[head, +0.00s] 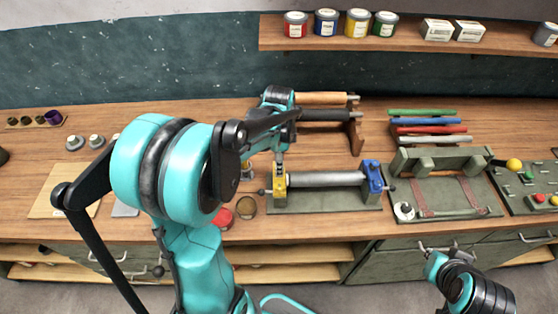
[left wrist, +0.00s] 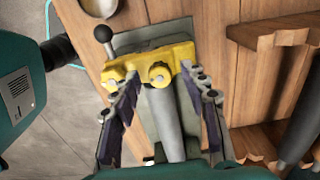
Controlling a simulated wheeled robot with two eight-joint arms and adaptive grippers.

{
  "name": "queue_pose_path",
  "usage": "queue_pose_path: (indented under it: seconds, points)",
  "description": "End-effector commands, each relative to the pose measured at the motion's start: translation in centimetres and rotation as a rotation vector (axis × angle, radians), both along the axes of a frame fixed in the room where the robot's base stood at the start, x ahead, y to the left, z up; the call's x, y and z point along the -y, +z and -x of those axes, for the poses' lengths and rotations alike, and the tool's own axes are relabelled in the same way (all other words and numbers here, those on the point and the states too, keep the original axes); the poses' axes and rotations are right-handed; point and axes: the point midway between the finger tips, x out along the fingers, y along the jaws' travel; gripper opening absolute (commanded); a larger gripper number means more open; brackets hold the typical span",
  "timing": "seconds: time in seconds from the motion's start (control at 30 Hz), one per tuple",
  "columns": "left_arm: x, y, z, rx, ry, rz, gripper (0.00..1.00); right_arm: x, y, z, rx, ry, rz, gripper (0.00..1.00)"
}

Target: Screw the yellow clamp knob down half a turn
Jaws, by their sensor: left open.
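The yellow clamp (head: 279,183) stands at the left end of a grey roller (head: 325,179) on a green base. In the left wrist view the yellow clamp (left wrist: 130,64) has a round knob (left wrist: 160,74) on top and a black-balled lever (left wrist: 103,35) at its left. My left gripper (head: 280,156) is above the clamp in the head view. In the left wrist view my left gripper (left wrist: 160,80) is open, its two dark fingers on either side of the knob; contact is not clear. My right gripper (head: 430,254) is low at the right, away from the bench items.
A blue clamp (head: 373,178) holds the roller's right end. A wooden rack (head: 356,135) with rollers stands behind. A green press frame (head: 445,160) is to the right, and a red tin (head: 221,218) lies left of the base. A shelf (head: 400,44) with paint tins hangs above.

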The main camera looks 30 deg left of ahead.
Motion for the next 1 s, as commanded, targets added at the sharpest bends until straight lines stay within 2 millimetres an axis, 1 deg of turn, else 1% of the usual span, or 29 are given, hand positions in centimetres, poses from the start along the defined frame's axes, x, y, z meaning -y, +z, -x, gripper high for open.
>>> queue_pose_path:
  seconds: [0.07, 0.17, 0.27, 0.5, 0.6, 0.7, 0.8, 1.0]
  points:
    - [0.0, 0.3, 0.0, 0.000, 0.000, 0.000, 0.44, 0.0, 0.0, 0.0, 0.000, 0.000, 0.000, 0.00]
    - [0.0, 1.4, 0.0, 0.000, 0.000, 0.000, 0.44, 0.0, 0.0, 0.0, 0.000, 0.000, 0.000, 0.00]
    - [0.0, 3.3, 0.1, 0.000, 0.000, 0.000, 0.44, 0.0, 0.0, 0.0, 0.000, 0.000, 0.000, 0.00]
    - [0.0, 8.5, 0.0, 0.000, 0.000, 0.000, 0.44, 0.0, 0.0, 0.0, 0.000, 0.000, 0.000, 0.00]
    - [0.0, 10.2, 0.0, 0.000, 0.000, 0.000, 0.44, 0.0, 0.0, 0.0, 0.000, 0.000, 0.000, 0.00]
    - [0.0, 11.3, 0.0, 0.000, 0.000, 0.000, 0.44, 0.0, 0.0, 0.0, 0.000, 0.000, 0.000, 0.00]
    - [0.0, 11.9, 0.0, 0.000, 0.000, 0.000, 0.44, 0.0, 0.0, 0.0, 0.000, 0.000, 0.000, 0.00]
    - [0.0, 12.0, 0.0, 0.000, 0.000, 0.000, 0.44, 0.0, 0.0, 0.0, 0.000, 0.000, 0.000, 0.00]
